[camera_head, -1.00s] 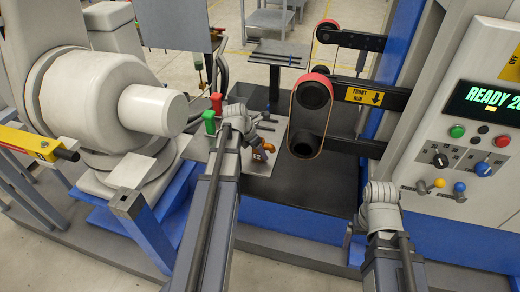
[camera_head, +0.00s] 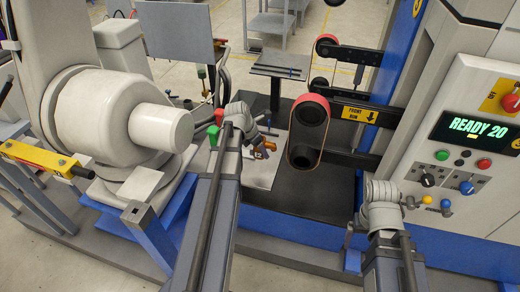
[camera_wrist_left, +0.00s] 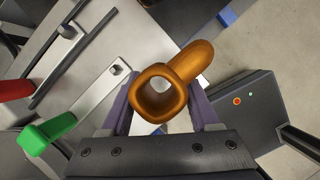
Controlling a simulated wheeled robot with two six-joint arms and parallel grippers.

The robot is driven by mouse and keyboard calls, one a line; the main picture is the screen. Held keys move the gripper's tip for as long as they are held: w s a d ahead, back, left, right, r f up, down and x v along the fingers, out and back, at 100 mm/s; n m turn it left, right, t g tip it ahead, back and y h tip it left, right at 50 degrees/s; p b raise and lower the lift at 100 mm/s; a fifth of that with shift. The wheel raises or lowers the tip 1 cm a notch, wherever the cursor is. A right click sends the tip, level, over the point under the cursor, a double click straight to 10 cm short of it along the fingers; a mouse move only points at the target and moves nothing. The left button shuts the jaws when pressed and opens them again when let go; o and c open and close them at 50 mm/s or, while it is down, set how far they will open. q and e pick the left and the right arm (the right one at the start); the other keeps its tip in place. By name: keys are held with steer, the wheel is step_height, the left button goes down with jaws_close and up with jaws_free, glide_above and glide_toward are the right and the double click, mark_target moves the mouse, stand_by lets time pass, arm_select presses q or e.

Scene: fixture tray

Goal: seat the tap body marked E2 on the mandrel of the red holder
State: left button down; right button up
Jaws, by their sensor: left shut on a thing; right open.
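The bronze-orange tap body (camera_head: 264,147) is in my left gripper (camera_head: 260,146), above the pale plate. In the left wrist view the tap body (camera_wrist_left: 162,88) sits between the purple fingers of my left gripper (camera_wrist_left: 163,104), its square open mouth facing the camera. I cannot read its mark now. A red part (camera_head: 219,115) and a green part (camera_head: 213,135) stand left of my left gripper; the red part (camera_wrist_left: 14,88) and green part (camera_wrist_left: 46,134) also show in the left wrist view. The red holder's mandrel is not clear. My right gripper (camera_head: 349,244) is open, empty and small, at lower right.
The pale plate (camera_head: 263,172) lies on a dark table (camera_head: 310,190). A black and red belt guard (camera_head: 308,130) stands right of the plate. A large cream machine (camera_head: 115,115) is at the left, a control panel (camera_head: 470,150) at the right.

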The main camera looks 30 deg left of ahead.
arm_select(q)
steer(key=shift+r, duration=0.45)
arm_select(e)
steer(key=shift+r, duration=0.5)
arm_select(q)
step_height(320, 180, up, 4)
steer(key=p, duration=0.3)
steer(key=shift+f+p, duration=0.25)
steer(key=shift+p, duration=0.15)
arm_select(e)
step_height(320, 180, up, 4)
steer(key=shift+f, duration=0.25)
arm_select(q)
steer(key=shift+w, duration=0.1)
arm_select(e)
steer(key=shift+w, duration=0.1)
